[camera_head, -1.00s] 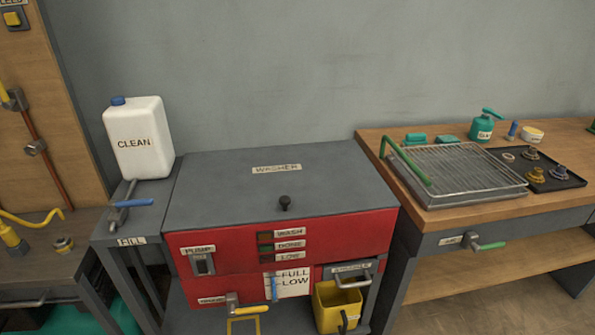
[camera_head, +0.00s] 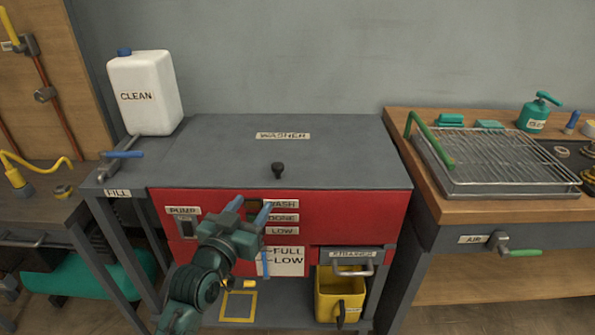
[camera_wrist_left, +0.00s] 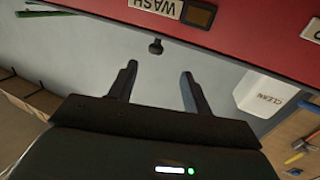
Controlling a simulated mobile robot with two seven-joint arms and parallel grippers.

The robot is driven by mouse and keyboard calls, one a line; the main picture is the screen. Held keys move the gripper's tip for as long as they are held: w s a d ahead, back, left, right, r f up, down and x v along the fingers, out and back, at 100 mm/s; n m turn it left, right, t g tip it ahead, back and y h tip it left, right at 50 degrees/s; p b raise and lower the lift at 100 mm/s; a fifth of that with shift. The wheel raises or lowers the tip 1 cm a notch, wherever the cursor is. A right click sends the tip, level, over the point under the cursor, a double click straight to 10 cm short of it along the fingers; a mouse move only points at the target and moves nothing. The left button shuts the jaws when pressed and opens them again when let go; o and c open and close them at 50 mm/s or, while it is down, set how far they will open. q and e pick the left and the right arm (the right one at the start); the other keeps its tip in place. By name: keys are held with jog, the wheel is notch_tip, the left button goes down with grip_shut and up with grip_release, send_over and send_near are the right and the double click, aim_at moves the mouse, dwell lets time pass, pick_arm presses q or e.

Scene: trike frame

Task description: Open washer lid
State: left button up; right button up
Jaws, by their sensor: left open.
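The red washer (camera_head: 350,220) stands in the middle of the head view. Its grey lid (camera_head: 340,155) lies flat and closed on top, with a small black knob (camera_head: 278,170) near the front edge. My left gripper (camera_head: 250,209) is in front of the red panel, below the knob, with its fingers apart and nothing between them. In the left wrist view the picture is turned over; the knob (camera_wrist_left: 155,46) shows beyond the two open fingers (camera_wrist_left: 157,82), apart from them. My left arm hides part of the panel's lower left. My right gripper is not in view.
A white CLEAN jug (camera_head: 145,95) stands on the shelf left of the washer, near a blue-handled valve (camera_head: 122,154). A yellow bucket (camera_head: 340,295) sits below right. A wooden bench (camera_head: 440,210) with a wire-rack tray (camera_head: 490,160) adjoins on the right. The lid top is clear.

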aim_at(275, 169)
pick_arm(q)
jog(key=x, duration=0.4)
jog(key=r+x, duration=0.1)
jog(key=x, duration=0.9)
jog(key=shift+w+d+r+b, duration=0.15)
jog(key=shift+d+r+b, duration=0.15)
jog(key=shift+r, duration=0.1)
grip_shut()
